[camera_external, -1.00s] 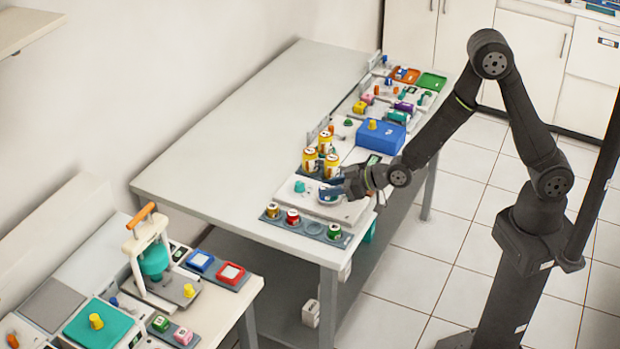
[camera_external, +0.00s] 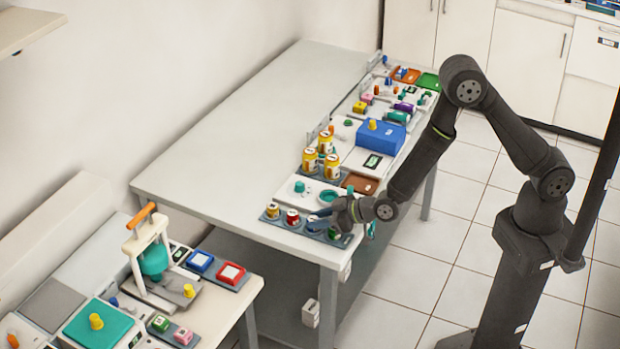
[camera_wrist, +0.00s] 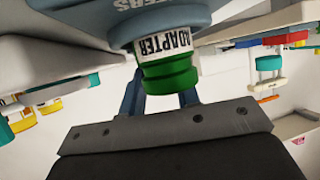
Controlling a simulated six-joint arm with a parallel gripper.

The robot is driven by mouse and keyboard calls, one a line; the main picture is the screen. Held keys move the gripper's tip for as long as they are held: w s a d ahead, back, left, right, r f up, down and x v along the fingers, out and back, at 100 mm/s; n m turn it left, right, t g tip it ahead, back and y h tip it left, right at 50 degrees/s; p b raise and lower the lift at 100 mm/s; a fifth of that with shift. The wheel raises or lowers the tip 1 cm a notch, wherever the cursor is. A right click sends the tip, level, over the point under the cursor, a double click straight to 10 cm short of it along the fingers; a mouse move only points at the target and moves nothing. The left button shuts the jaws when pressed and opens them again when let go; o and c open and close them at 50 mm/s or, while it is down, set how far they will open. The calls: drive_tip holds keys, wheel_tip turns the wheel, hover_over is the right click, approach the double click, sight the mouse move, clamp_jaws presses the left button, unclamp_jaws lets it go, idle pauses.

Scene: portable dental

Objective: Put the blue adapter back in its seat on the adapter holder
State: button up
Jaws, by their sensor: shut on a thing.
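The adapter holder (camera_external: 291,226) is a grey strip along the near edge of the white table. It carries a yellow adapter (camera_external: 272,211), a red adapter (camera_external: 292,217) and a green adapter (camera_external: 333,234). My gripper (camera_external: 322,217) is low over the holder between the red and green adapters, shut on the blue adapter (camera_external: 316,225), which is mostly hidden. I cannot tell whether it touches its seat. In the wrist view the picture is upside down; the green adapter (camera_wrist: 170,75) and the holder (camera_wrist: 100,20) block the blue adapter and the fingertips.
A white block with a teal ring (camera_external: 331,198) and a teal knob (camera_external: 299,187) lies just behind the holder. Yellow jars (camera_external: 310,161) stand further back, beside a brown tray (camera_external: 360,184). The left of the tabletop is clear.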

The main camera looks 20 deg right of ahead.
drive_tip(key=shift+f, duration=0.2)
drive_tip(key=o, duration=1.1)
drive_tip(key=shift+c, duration=0.2)
drive_tip(key=shift+r, duration=0.1)
drive_tip(key=shift+r, duration=0.2)
drive_tip(key=v, duration=1.2)
drive_tip(key=shift+f, duration=0.1)
